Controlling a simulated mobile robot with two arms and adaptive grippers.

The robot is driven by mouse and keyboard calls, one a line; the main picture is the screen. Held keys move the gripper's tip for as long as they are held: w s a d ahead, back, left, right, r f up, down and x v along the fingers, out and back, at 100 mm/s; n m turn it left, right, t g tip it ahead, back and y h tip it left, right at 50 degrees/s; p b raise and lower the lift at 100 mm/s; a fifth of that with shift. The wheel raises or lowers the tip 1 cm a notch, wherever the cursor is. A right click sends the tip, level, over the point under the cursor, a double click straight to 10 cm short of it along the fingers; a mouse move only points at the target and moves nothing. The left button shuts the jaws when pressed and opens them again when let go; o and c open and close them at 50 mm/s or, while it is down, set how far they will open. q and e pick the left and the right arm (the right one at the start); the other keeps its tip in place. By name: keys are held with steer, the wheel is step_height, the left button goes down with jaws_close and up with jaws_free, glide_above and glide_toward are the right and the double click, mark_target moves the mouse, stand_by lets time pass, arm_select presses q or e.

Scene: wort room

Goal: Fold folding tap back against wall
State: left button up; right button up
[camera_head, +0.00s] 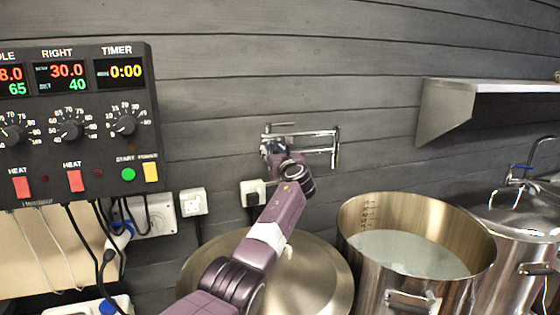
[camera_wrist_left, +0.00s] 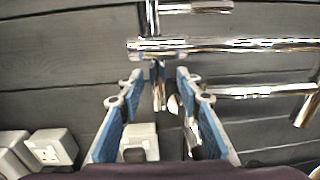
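The chrome folding tap (camera_head: 318,134) is on the dark plank wall, above and behind the pots. Its two roughly parallel pipes run sideways to a joint at the right. In the left wrist view the tap's pipe (camera_wrist_left: 240,45) crosses the top, with a second pipe below it at right. My left gripper (camera_head: 272,146) is at the tap's left end, partly hidden by my own wrist. In the left wrist view my left gripper (camera_wrist_left: 158,80) is open, its blue-padded fingers on either side of a short vertical chrome piece (camera_wrist_left: 159,88). Contact cannot be told. My right gripper is out of view.
A lidded pot (camera_head: 325,268) stands below my left arm. An open steel pot (camera_head: 357,212) holding liquid is to its right, with another lidded pot (camera_head: 525,215) beyond. A control panel (camera_head: 90,150) hangs at left. A steel shelf (camera_head: 480,87) is at upper right.

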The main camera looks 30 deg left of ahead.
arm_select(q)
steer(key=shift+s+d, duration=0.15)
steer(key=shift+s, duration=0.15)
steer(key=v, duration=0.8)
steer(key=shift+s+d, duration=0.2)
steer(key=shift+d, duration=0.2)
steer(key=shift+r, duration=0.1)
